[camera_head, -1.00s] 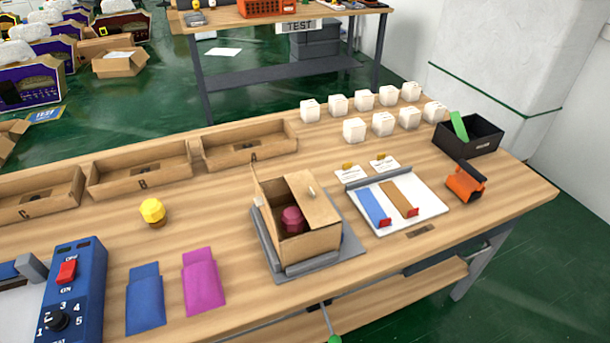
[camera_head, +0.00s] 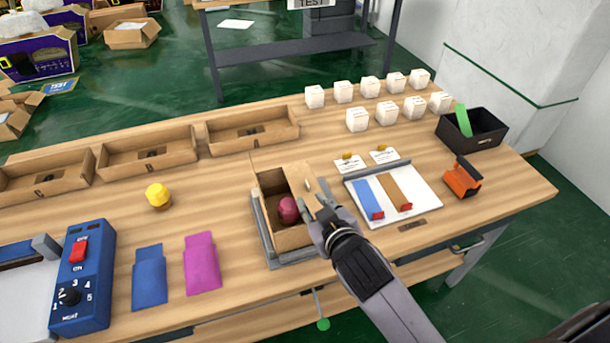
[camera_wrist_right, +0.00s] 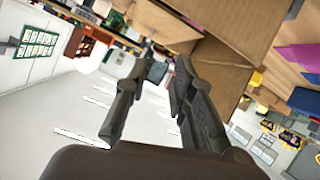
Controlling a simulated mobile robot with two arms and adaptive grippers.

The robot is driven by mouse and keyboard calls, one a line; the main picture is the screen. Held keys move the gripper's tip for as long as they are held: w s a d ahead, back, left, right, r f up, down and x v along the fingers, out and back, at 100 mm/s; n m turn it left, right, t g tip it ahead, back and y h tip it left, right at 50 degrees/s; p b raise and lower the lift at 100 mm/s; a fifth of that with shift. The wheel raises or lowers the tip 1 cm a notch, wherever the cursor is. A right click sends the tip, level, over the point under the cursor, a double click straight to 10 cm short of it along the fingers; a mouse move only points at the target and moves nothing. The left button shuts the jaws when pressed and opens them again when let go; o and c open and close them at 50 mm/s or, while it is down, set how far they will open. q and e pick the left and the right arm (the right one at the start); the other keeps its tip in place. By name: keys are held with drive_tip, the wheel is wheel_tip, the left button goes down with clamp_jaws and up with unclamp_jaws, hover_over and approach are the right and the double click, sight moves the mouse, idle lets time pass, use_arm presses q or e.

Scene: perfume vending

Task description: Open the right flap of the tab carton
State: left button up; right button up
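The tab carton (camera_head: 292,239) is an open-topped brown cardboard box on a grey fixture (camera_head: 262,232). A dark pink faceted bottle (camera_head: 288,210) stands inside it. The right flap (camera_head: 300,178) slants over the carton's right side and carries a small pale tab; my gripper partly hides it. My right gripper (camera_head: 314,208) is at the carton's right side, close to the flap; I cannot tell if they touch. In the wrist view the fingers (camera_wrist_right: 160,62) are apart with nothing between them, and cardboard (camera_wrist_right: 225,45) is just beyond the right finger. My left gripper is not in view.
A white tray (camera_head: 424,207) with blue and brown strips lies right of the carton. An orange dispenser (camera_head: 462,180) and a black bin (camera_head: 485,141) stand farther right. Pink (camera_head: 201,264) and blue (camera_head: 149,277) pouches lie left. Several white boxes (camera_head: 357,119) stand behind.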

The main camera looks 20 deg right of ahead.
drive_tip(key=w+a+r+n+t+y, duration=0.35)
drive_tip(key=a+r+n+y, duration=0.3)
drive_tip(key=r, duration=0.35)
drive_tip(key=w+a+r+n+t+y, duration=0.2)
drive_tip(key=w+a+r+n+y, duration=0.25)
drive_tip(key=a+r, duration=0.45)
drive_tip(key=s+a+r+n+g+y, duration=0.45)
drive_tip(key=a+n+g+y, duration=0.4)
drive_tip(key=n, duration=0.35)
drive_tip(key=n+g+h, duration=1)
drive_tip(key=h, duration=1)
hover_over(307, 183)
wheel_tip(307, 183, down, 9)
wheel_tip(307, 183, down, 17)
drive_tip(key=p, duration=0.4)
drive_tip(key=shift+f+p, duration=0.15)
drive_tip(key=shift+p, duration=0.15)
